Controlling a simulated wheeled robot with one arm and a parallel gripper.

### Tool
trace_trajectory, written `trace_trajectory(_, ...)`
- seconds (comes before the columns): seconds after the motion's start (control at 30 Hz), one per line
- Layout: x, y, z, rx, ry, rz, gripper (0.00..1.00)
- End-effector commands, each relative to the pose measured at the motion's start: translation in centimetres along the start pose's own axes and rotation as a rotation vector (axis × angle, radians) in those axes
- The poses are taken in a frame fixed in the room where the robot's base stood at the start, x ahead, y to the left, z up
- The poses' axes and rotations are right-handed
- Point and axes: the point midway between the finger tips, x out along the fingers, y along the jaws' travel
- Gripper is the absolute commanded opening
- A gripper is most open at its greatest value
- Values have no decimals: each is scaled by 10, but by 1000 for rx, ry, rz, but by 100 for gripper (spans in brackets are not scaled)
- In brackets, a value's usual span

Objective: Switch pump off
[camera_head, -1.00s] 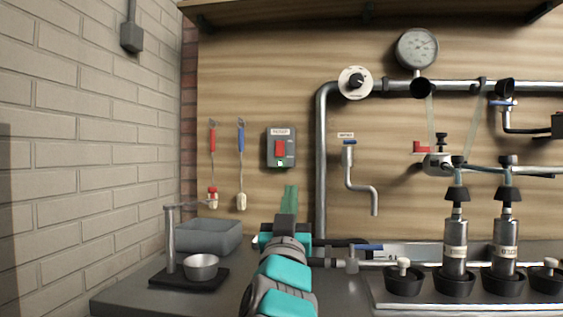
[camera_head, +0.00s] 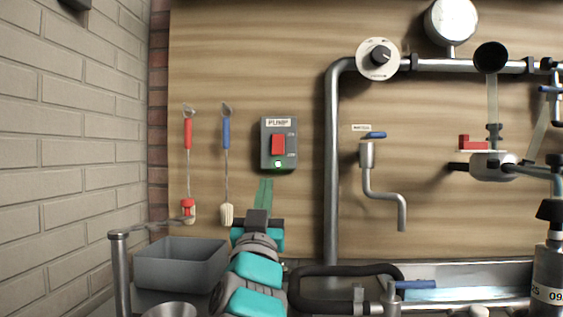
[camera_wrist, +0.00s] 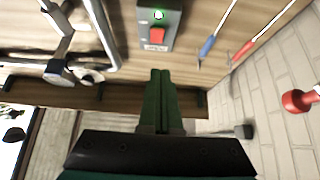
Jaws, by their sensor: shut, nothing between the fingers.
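The pump switch box (camera_head: 265,155) is a grey box labelled PUMP on the wooden wall panel. It has a red rocker switch (camera_head: 278,144) and a lit green lamp (camera_head: 278,164) below it. In the wrist view the red rocker (camera_wrist: 158,34) and the lit lamp (camera_wrist: 158,15) show at the top. My gripper (camera_head: 264,184) is below the box in the head view, its green fingers pointing up. In the wrist view the fingers (camera_wrist: 160,75) are together and empty, apart from the box.
Red-handled (camera_head: 188,135) and blue-handled (camera_head: 226,132) brushes hang left of the box. A vertical pipe (camera_head: 333,180) stands to its right, with a blue-levered tap (camera_head: 367,155) beyond. A grey bin (camera_head: 180,265) sits below left.

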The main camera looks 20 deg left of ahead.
Motion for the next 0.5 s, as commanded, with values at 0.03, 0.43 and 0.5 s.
trace_trajectory(0.03, 0, 0, 0, 0, 0, 0, 0)
trace_trajectory(0.43, 48, 1, 1, 1, -2, 2, 0)
trace_trajectory(0.5, 61, 1, -1, 1, 2, 3, 0)
